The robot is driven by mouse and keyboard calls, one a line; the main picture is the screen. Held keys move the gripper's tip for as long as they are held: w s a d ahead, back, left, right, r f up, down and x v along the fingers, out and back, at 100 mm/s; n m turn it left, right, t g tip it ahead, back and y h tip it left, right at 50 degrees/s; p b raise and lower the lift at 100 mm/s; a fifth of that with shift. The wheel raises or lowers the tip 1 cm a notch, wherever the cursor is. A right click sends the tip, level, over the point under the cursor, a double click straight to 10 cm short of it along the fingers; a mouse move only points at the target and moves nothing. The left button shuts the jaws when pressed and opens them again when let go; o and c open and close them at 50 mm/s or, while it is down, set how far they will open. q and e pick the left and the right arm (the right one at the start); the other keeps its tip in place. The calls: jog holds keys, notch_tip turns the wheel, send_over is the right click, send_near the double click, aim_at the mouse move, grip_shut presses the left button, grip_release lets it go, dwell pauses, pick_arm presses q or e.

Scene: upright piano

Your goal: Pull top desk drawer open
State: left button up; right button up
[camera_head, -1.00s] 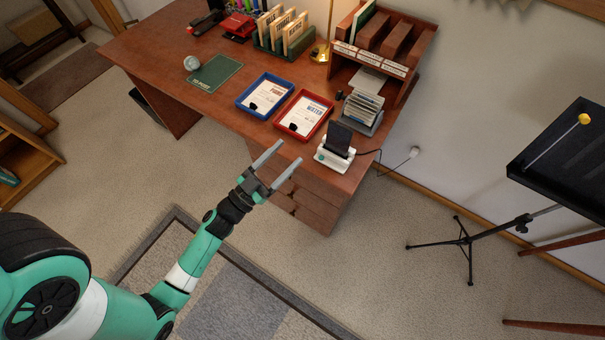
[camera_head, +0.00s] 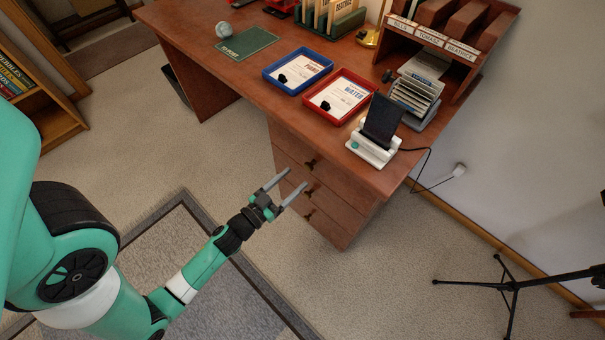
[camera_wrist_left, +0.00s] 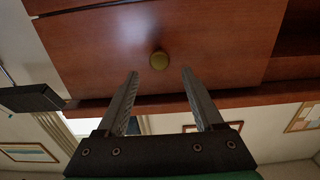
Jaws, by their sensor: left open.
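The wooden desk (camera_head: 225,75) has a stack of drawers with dark knobs at its right end. The top drawer (camera_head: 290,148) looks shut, with its knob (camera_head: 311,163) near the middle of its front. My left gripper (camera_head: 297,177) is open and empty in front of the drawers, its fingers pointing at them. In the left wrist view, a round brass-coloured knob (camera_wrist_left: 158,61) on a drawer front (camera_wrist_left: 205,45) shows beyond and between the open fingers (camera_wrist_left: 158,82), apart from them. My right gripper is out of view.
On the desk stand a blue tray (camera_head: 270,73), a red tray (camera_head: 311,103), and a white stand (camera_head: 370,150) with a dark screen. A tripod stand (camera_head: 510,285) is on the floor at right.

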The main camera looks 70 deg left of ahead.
aim_at(307, 168)
pick_arm(q)
jog(key=x, duration=0.4)
jog(key=shift+w+a, duration=0.15)
jog(key=shift+w, duration=0.2)
grip_shut()
dwell(1.1)
